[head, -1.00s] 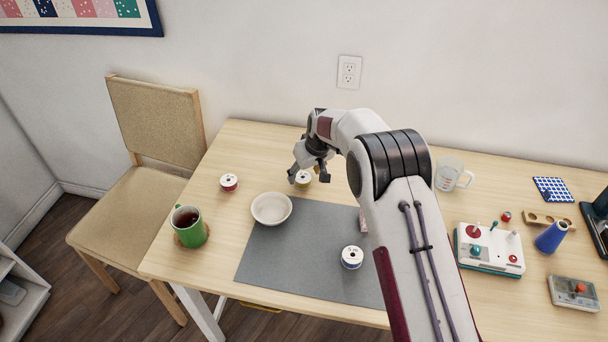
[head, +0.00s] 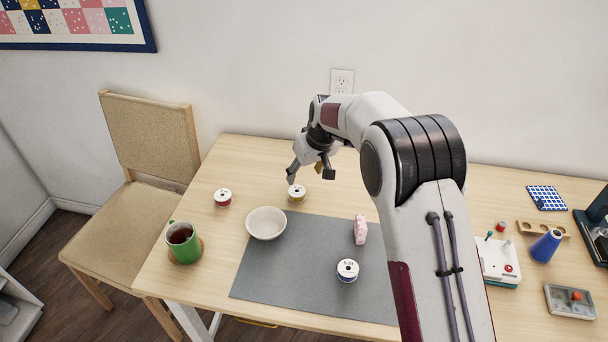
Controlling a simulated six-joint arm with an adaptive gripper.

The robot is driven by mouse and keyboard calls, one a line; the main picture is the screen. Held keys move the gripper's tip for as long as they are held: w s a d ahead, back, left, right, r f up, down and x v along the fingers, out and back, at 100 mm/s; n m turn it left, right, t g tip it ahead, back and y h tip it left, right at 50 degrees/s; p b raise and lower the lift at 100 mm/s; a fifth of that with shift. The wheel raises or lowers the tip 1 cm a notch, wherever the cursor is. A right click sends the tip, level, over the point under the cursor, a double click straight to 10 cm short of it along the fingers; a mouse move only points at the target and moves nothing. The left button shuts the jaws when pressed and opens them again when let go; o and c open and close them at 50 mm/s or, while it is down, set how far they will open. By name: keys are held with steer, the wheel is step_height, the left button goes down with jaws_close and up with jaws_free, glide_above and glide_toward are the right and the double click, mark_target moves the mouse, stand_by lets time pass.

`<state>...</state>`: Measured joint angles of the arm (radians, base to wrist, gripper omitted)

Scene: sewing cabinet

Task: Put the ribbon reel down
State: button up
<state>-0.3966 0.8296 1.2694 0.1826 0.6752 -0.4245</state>
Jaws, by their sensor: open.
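A white ribbon reel with a yellow band (head: 297,194) stands upright on the table behind the grey mat. My gripper (head: 308,177) is open and empty just above and behind it, with the left finger close over the reel's top. Whether that finger touches the reel I cannot tell. A red-banded reel (head: 223,198) stands on the table to the left. A white reel with dark markings (head: 347,271) stands on the mat (head: 285,278).
A white bowl (head: 266,224) sits at the mat's left corner, close to the yellow-banded reel. A green mug (head: 183,243) is at the left edge. A pink object (head: 360,230) stands on the mat. A control box (head: 498,262) and blue cone (head: 547,245) are at the right.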

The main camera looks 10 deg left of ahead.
steer(key=shift+r, duration=0.15)
stand_by(0.8)
steer(key=s+d+r+m+t+h, duration=0.1)
steer(key=s+d+r+m, duration=0.1)
steer(key=s+d+r, duration=0.7)
steer(key=s+d+r+m, duration=0.2)
steer(key=s+d+r, duration=0.6)
steer(key=r, duration=0.4)
steer(key=s+d+m, duration=0.1)
steer(key=s+d, duration=0.3)
steer(key=s, duration=0.4)
steer(key=s+d+m+h, duration=0.1)
steer(key=s+d, duration=0.4)
steer(key=s, duration=0.4)
steer(key=s+d+f+m+t, duration=0.1)
steer(key=s+d, duration=0.3)
steer(key=s, duration=0.5)
steer(key=shift+d+m+h, duration=0.35)
steer(key=shift+m+h, duration=0.05)
steer(key=shift+m, duration=0.1)
steer(key=shift+o, duration=0.5)
steer(key=shift+s+a, duration=0.1)
steer(key=shift+a, duration=0.05)
